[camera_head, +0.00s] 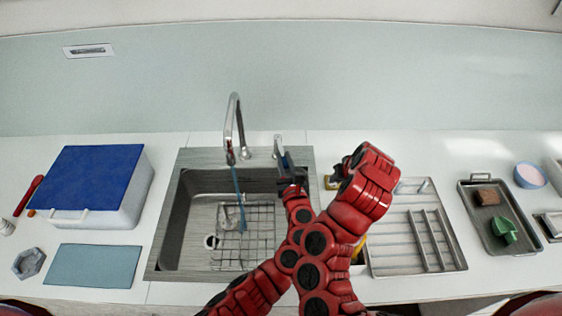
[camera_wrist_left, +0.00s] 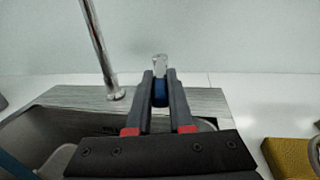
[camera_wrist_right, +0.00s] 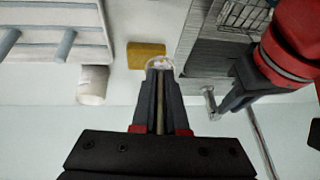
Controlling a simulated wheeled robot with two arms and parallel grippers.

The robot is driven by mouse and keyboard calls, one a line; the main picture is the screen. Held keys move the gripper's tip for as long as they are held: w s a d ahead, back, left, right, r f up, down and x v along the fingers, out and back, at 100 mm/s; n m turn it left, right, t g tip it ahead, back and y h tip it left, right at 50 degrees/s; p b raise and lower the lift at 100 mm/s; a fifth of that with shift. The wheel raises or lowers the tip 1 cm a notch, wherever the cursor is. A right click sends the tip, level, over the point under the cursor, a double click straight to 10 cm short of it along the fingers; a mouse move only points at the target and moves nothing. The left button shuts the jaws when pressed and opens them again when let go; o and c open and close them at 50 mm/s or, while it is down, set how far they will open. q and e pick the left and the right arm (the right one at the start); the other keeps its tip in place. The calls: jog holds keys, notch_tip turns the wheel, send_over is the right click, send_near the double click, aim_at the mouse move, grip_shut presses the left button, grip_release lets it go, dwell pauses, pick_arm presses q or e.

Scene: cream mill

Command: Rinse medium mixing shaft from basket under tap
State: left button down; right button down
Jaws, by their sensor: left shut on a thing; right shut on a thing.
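The tap (camera_head: 232,125) rises behind the sink (camera_head: 176,215); a thin blue streak (camera_head: 239,190), like running water, drops from its spout. My left gripper (camera_head: 285,175) is shut on the tap's handle (camera_head: 279,145); the left wrist view shows the handle's silver top and blue part (camera_wrist_left: 159,90) between the fingers. My right gripper (camera_wrist_right: 160,78) is shut on a thin shaft (camera_wrist_right: 160,105) with a pale ring-like end (camera_wrist_right: 160,62) just past the fingertips. In the head view my right arm mostly hides it, right of the sink. A wire basket (camera_head: 258,235) lies in the sink.
A yellow sponge (camera_wrist_right: 147,55) and a white cup (camera_wrist_right: 93,85) stand near my right gripper. A drying rack (camera_head: 395,255) and tray (camera_head: 470,210) lie right; a blue-lidded box (camera_head: 95,175) and blue mat (camera_head: 93,265) lie left. My forearms cross over the sink's right side.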

pick_arm(q)
jog(key=c, duration=0.8)
grip_release()
pick_arm(e)
notch_tip(320, 180, down, 2)
jog(key=shift+f+b, duration=0.15)
jog(key=shift+b, duration=1.05)
pick_arm(q)
jog(key=s+d, duration=0.2)
jog(key=s, duration=1)
jog(key=shift+w+d, duration=0.1)
